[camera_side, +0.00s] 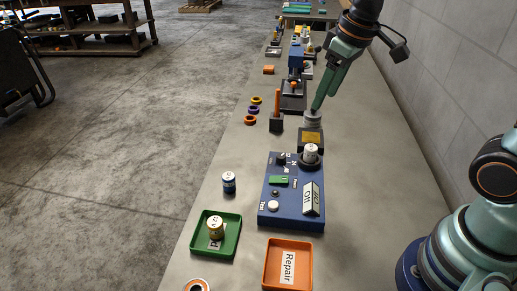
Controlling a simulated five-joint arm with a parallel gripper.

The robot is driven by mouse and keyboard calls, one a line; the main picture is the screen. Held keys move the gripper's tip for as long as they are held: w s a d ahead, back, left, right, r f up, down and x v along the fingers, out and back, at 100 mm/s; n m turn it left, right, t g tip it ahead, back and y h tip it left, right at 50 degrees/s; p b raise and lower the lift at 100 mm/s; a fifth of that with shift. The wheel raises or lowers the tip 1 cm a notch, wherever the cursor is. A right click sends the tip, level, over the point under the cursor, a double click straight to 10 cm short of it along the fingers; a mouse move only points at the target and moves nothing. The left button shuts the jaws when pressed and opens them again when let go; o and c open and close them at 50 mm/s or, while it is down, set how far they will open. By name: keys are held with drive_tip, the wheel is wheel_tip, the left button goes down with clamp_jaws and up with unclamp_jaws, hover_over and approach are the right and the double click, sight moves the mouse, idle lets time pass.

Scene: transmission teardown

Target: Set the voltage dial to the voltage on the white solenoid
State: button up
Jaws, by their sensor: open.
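The blue tester box (291,222) stands on the bench in the middle of the view. The voltage dial (281,159) looks like a small dark knob at its far left corner, beside small white markings too small to read surely. The white solenoid (311,153) stands upright at the box's far right corner. Its printed voltage is too small to read for sure. My gripper (317,107) is open and points down beyond the box, close to a grey stacked part (313,120). It is well apart from the dial, and I cannot tell whether it touches the stacked part.
A yellow solenoid (216,228) is in the green tray (235,222). The orange Repair tray (270,262) lies in front. Several rings (250,120) and a post with an orange top (277,105) stand farther back.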

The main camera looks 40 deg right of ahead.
sight(281, 156)
drive_tip(key=w+a+f+n+g, duration=0.3)
drive_tip(key=w+f+n, duration=0.1)
drive_tip(key=w+f, duration=0.45)
drive_tip(key=f, duration=1.2)
drive_tip(key=shift+w+a, duration=0.1)
drive_tip(key=shift+w, duration=0.15)
drive_tip(key=shift+r, duration=0.1)
clamp_jaws()
